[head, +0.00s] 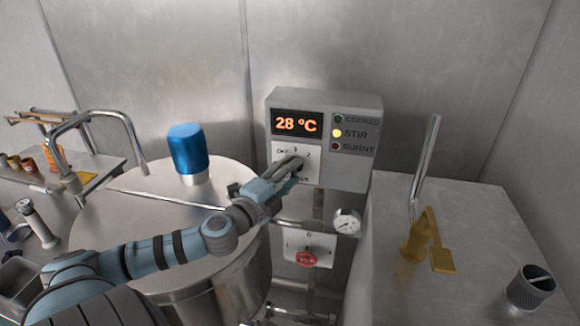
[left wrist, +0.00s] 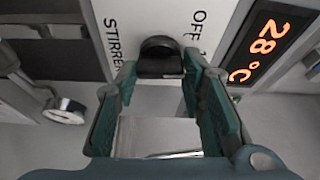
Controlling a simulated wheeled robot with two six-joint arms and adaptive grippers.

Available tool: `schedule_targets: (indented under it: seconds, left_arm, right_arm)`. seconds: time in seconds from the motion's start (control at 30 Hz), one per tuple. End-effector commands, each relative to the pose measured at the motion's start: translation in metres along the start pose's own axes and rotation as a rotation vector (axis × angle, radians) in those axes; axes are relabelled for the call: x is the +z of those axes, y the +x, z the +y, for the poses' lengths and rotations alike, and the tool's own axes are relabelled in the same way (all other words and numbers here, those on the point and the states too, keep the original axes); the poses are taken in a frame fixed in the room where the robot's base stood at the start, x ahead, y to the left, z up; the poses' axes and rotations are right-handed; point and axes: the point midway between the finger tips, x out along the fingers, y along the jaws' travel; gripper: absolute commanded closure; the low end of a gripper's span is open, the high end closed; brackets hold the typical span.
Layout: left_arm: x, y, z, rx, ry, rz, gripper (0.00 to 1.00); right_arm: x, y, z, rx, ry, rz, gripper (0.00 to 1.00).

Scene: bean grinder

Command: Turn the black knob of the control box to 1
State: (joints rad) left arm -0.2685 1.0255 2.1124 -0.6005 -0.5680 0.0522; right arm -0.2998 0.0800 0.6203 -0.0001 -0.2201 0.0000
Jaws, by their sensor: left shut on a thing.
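The grey control box (head: 347,168) is mounted on the back wall. Its orange display (head: 296,123) reads 28 °C and its yellow STIR light is lit. My left gripper (head: 291,166) reaches the white dial panel (head: 285,149) and covers most of it. In the left wrist view the black knob (left wrist: 160,57) sits between the fingertips of my left gripper (left wrist: 158,70), which is shut on it. The OFF and STIRRER labels show beside the knob. The exact number the knob points to cannot be told. My right gripper is not in view.
A large steel vessel with a flat lid (head: 135,205) and a blue-capped part (head: 188,150) stands below left. A red valve (head: 306,258) and a round gauge (head: 346,222) sit below the box.

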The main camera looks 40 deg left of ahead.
Motion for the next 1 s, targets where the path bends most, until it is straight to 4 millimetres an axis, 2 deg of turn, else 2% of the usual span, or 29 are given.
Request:
schedule_targets:
  seconds: [0.23, 0.67, 0.7, 0.8, 1.0]
  left_arm:
    - [-0.0005, 0.0001, -0.0002, 0.023, 0.061, 0.002, 0.91]
    - [-0.0004, 0.0002, -0.0001, 0.026, 0.070, 0.001, 0.91]
    - [-0.0004, 0.0002, -0.0001, 0.026, 0.070, 0.001, 0.57]
    - [-0.0002, 0.0001, -0.0002, 0.026, 0.069, 0.001, 0.43]
    - [0.0002, -0.0001, -0.0003, 0.026, 0.070, 0.000, 0.43]
  right_arm:
    - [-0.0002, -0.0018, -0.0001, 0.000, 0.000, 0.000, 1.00]
    - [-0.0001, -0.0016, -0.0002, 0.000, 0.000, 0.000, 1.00]
    - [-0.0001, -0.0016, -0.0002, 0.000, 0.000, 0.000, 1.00]
    - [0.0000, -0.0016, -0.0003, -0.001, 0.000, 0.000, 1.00]
    - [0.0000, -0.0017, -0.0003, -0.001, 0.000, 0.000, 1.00]
